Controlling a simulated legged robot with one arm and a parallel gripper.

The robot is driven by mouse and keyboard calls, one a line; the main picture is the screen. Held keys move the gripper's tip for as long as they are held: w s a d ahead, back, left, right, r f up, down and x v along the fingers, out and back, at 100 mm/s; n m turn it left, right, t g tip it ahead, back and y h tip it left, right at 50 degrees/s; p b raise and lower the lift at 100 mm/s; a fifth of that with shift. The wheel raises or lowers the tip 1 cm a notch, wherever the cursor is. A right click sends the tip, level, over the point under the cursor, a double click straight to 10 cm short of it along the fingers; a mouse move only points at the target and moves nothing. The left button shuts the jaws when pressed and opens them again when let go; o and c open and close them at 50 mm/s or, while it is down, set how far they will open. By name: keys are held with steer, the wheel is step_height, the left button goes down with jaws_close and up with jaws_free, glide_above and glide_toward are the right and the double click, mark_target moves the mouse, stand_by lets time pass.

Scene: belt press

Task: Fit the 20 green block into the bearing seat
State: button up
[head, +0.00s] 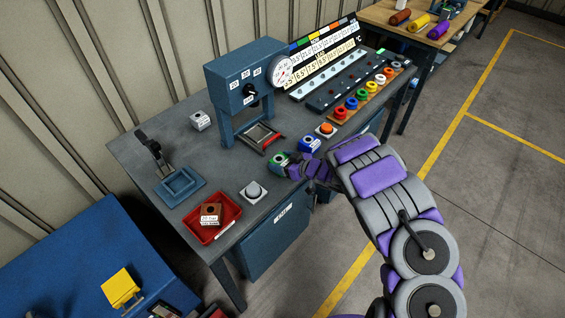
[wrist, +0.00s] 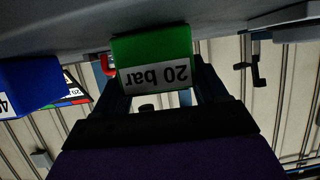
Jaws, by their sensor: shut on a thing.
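The green block (head: 279,160), labelled "20 bar" in the wrist view (wrist: 152,52), is between the fingers of my gripper (head: 291,167). My gripper (wrist: 150,85) is shut on it, near the front edge of the bench. I cannot tell whether the block touches the bench top. The blue press (head: 226,100) stands behind it with a dial gauge and a framed bed (head: 262,138) underneath, empty as far as I can see. A blue square seat (head: 180,188) with a black lever lies at the left of the bench; I cannot tell which one is the bearing seat.
A blue block (head: 310,144) stands right of the green one, near an orange button (head: 326,129). A red tray (head: 226,219) with a brown block and a grey dome button (head: 254,190) sit at the front.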

steer(key=shift+d, duration=0.2)
steer(key=o, duration=1.5)
steer(key=shift+s, duration=0.1)
steer(key=shift+c, duration=0.2)
steer(key=shift+o, duration=0.6)
steer(key=shift+f, duration=0.1)
steer(key=shift+f+b, duration=0.15)
steer(key=shift+b, duration=0.2)
steer(key=p+v, duration=0.3)
steer(key=v, duration=1.4)
steer(key=shift+s+d, duration=0.2)
